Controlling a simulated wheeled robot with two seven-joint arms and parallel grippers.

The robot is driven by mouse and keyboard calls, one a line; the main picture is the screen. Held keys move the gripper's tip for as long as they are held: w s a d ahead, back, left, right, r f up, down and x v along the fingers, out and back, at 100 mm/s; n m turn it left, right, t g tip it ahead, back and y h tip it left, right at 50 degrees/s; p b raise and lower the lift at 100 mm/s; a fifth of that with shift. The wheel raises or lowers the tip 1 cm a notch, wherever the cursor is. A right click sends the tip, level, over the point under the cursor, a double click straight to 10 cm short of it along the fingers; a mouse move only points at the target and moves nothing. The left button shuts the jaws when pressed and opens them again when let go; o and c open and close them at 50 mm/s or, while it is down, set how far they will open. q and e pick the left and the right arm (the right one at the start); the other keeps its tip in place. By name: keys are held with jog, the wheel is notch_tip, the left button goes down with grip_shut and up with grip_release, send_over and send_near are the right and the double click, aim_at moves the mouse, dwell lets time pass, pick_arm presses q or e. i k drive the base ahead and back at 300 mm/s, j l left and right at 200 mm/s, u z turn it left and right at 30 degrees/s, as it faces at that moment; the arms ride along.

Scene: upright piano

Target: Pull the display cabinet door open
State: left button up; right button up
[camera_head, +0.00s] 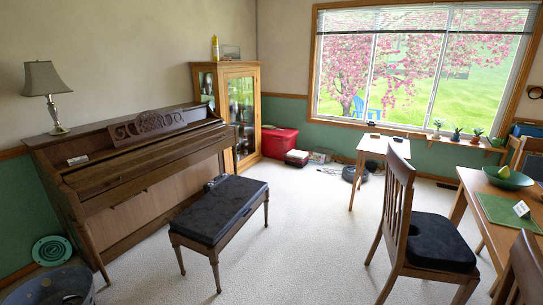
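The display cabinet (222,113) is a light wooden case in the far corner, just past the piano's right end. Its glass-fronted door (242,113) faces right and looks shut. Items behind the glass are too small to make out, and a handle cannot be made out. The piano hides part of the cabinet's lower left side. Neither of my grippers shows in this view.
The upright piano (140,172) stands along the left wall, with a black-topped bench (219,210) before it. A red box (279,142) sits right of the cabinet. A wooden chair (399,215) and table (468,184) are at right. Carpet (308,215) between is clear.

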aim_at(236, 75)
jog(key=i+z, duration=0.1)
jog(key=i, duration=0.55)
jog(key=i+z, duration=0.1)
jog(key=i, duration=1.15)
jog(key=i+z, duration=0.15)
jog(key=i, duration=0.45)
jog(key=i+j+z, duration=0.1)
jog(key=i, duration=0.55)
jog(key=i+j+z, duration=0.1)
jog(key=i+j, duration=0.15)
jog(key=i, duration=0.35)
jog(key=i+u, duration=0.15)
jog(key=i, duration=0.35)
jog(key=i+u, duration=0.15)
jog(key=i, duration=0.3)
jog(key=i+l+u, duration=0.2)
jog(key=i, duration=0.3)
jog(key=i+l+u, duration=0.15)
jog(key=i, duration=0.3)
jog(key=i+l+u, duration=0.15)
jog(key=i, duration=0.35)
jog(key=i+j+u, duration=0.15)
jog(key=i+u, duration=0.15)
jog(key=i, duration=0.45)
jog(key=i+u, duration=0.3)
jog(key=i, duration=0.5)
